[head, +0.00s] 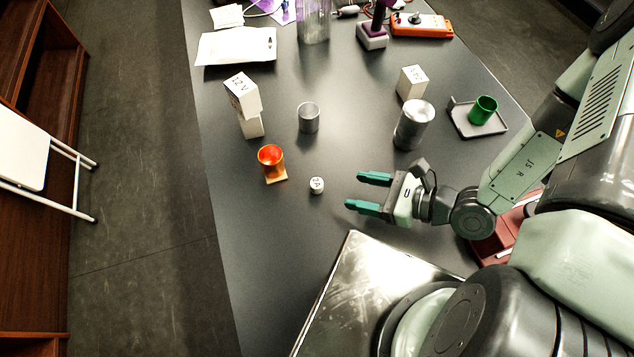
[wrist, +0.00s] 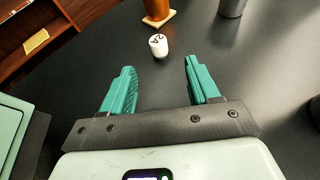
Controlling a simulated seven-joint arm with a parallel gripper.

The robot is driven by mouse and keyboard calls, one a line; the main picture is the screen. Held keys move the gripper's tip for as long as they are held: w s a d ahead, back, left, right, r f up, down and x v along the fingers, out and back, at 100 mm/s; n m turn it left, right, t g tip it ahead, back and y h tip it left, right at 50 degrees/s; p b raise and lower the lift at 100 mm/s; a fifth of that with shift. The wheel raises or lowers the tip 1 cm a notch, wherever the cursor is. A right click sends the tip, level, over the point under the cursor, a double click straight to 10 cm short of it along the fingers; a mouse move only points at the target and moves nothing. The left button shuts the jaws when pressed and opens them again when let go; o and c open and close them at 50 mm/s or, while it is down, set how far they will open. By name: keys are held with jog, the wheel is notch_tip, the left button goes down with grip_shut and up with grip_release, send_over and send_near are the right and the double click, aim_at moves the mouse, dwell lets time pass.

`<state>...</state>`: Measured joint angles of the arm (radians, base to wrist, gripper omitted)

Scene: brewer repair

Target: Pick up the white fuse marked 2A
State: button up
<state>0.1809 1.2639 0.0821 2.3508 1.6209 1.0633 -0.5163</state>
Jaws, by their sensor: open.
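The white fuse marked 2A (head: 317,185) is a small white cylinder with dark lettering on the dark table, left of my gripper (head: 361,193) in the head view. In the wrist view the fuse (wrist: 158,45) lies beyond the fingertips, in line with the gap between them. My gripper (wrist: 160,80) is open and empty, its two green fingers apart and not touching the fuse.
An orange cup (head: 271,160) on a small base stands just left of the fuse. A grey cylinder (head: 309,118), stacked white boxes (head: 243,94), a larger metal can (head: 413,125) and a tray (head: 470,122) with a green cup (head: 483,109) stand farther back. Table between gripper and fuse is clear.

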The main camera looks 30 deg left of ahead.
aim_at(323, 192)
jog(key=x, duration=0.4)
jog(key=shift+a+f, duration=0.1)
jog(key=shift+a, duration=0.2)
jog(key=shift+f+x, duration=0.25)
jog(key=shift+x, duration=2.45)
jog(key=shift+s+d, duration=0.15)
jog(key=shift+d, duration=0.05)
grip_shut()
